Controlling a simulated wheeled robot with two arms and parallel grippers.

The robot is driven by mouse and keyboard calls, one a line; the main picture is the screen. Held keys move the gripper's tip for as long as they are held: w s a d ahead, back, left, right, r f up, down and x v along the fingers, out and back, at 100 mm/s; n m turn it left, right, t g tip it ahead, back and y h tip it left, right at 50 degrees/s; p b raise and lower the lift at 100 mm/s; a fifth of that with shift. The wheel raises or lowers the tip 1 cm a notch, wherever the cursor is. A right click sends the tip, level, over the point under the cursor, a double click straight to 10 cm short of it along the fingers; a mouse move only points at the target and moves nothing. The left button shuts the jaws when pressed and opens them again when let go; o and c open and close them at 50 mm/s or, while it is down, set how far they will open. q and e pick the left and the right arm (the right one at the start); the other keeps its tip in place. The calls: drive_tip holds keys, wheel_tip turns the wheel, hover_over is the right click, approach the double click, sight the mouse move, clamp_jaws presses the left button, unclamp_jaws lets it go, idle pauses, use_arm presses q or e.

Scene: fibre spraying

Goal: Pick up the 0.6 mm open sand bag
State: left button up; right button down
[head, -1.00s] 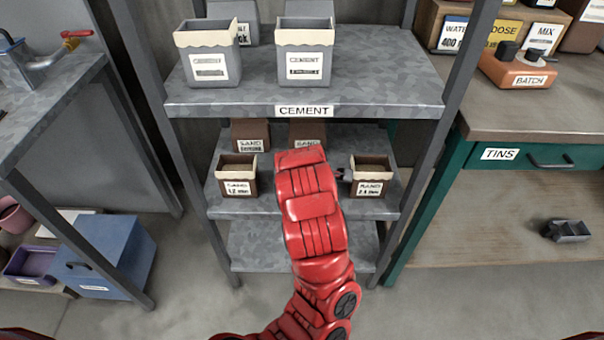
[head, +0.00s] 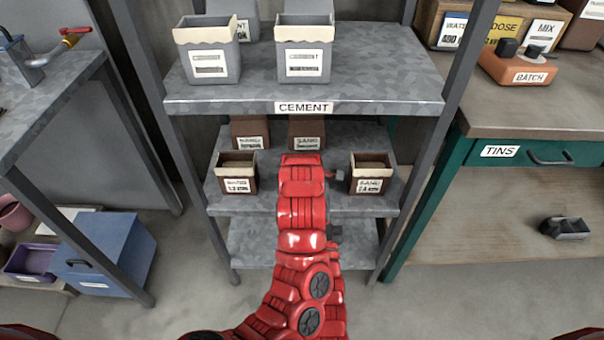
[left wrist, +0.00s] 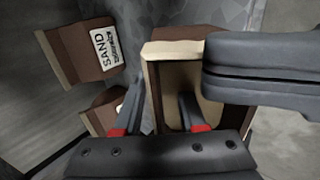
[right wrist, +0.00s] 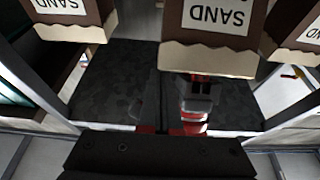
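Brown sand bags stand on the middle shelf in the head view: a front left bag (head: 237,175), a front right bag (head: 370,175), and two at the back, left (head: 250,133) and right (head: 306,134). The front bags show open tops; their small print is blurred, and I cannot read 0.6 mm on any. In the left wrist view my open left gripper (left wrist: 158,110) is at an open bag (left wrist: 153,65), its fingers seeming to lie either side of the near wall.
The upper shelf (head: 245,105), marked CEMENT, holds grey bags (head: 304,60) close above the sand bags. Grey uprights (head: 165,120) bound the shelves. A green-framed bench (head: 500,125) stands to the right. A grey bar-like shape (left wrist: 265,72) crosses the left wrist view.

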drive_tip(key=shift+f, duration=0.3)
use_arm(q)
clamp_jaws()
drive_tip(key=shift+f, duration=0.15)
idle(1.1)
use_arm(e)
drive_tip(key=shift+r, duration=0.7)
use_arm(q)
drive_tip(key=shift+f, duration=0.1)
use_arm(e)
drive_tip(key=v, duration=1.2)
drive_tip(key=shift+r, duration=0.15)
